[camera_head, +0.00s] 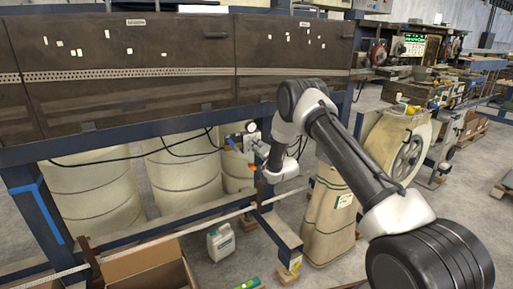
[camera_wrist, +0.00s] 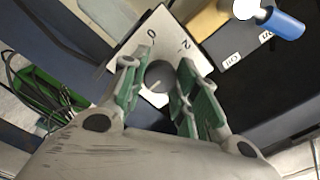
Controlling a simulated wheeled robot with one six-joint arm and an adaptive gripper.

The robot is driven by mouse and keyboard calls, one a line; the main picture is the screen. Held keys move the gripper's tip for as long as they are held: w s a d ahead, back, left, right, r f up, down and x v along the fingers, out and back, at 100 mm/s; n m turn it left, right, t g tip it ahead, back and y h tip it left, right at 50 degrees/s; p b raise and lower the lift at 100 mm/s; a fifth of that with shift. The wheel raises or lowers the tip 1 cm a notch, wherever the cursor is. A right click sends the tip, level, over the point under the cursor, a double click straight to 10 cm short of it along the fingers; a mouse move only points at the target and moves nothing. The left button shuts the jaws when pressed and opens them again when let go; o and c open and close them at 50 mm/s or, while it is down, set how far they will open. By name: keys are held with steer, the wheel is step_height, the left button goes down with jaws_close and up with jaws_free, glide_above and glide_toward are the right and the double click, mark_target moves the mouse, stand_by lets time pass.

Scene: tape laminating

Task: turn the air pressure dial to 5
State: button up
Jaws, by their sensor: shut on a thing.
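The air pressure dial (camera_wrist: 159,76) is a dark round knob on a pale square plate (camera_wrist: 170,30) in the wrist view. The plate carries a 0 and a 2; the rest of its scale is hidden by my fingers. A short pale mark shows on the knob, but I cannot read its setting. My gripper (camera_wrist: 164,70) has its green-padded fingers on either side of the knob and is shut on it. In the head view my gripper (camera_head: 262,150) is at the small pale panel (camera_head: 236,131) under the machine; the knob is hidden there.
A blue-handled lever (camera_wrist: 283,22) beside Off and On labels (camera_wrist: 231,58) is close to the right of the plate. Blue frame beams (camera_head: 282,225), pale drums (camera_head: 182,175), a white jug (camera_head: 221,242) and an open cardboard box (camera_head: 150,268) are around the arm.

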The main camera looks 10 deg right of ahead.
steer(key=shift+f, duration=0.15)
steer(key=o, duration=1)
steer(key=v, duration=1.2)
